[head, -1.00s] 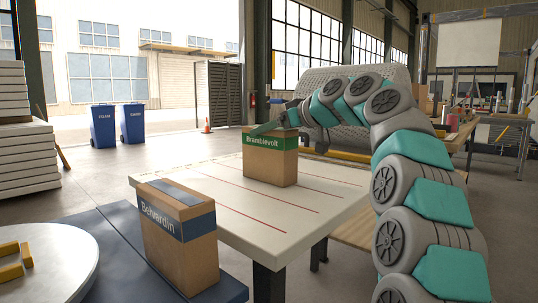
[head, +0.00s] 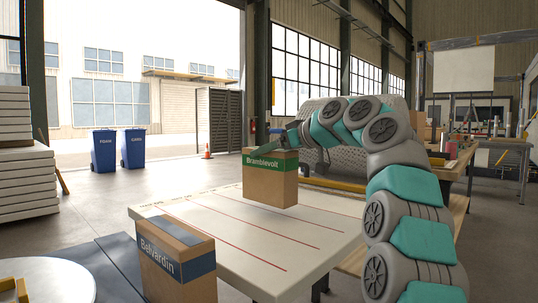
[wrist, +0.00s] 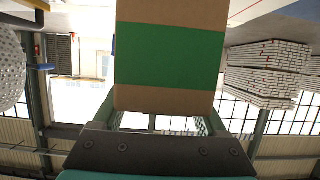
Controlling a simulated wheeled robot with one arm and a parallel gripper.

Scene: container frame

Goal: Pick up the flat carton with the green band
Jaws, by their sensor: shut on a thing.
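The flat carton (head: 269,185) is brown with a green band marked "Bramblevolt" near its top. It is upright over the white table, and its base appears slightly above the tabletop. My gripper (head: 289,140) is at the carton's top, shut on it; the fingertips are mostly hidden in the head view. In the wrist view the carton (wrist: 168,98) fills the upper middle, with its green band across it, and my gripper (wrist: 163,118) is right up against it.
The white table (head: 215,245) has red lines and bare surface around the carton. A brown carton with a blue band, "Belvardin" (head: 176,262), stands at the front left. A round pale table (head: 60,280) is at the lower left. Blue bins (head: 118,150) stand far back.

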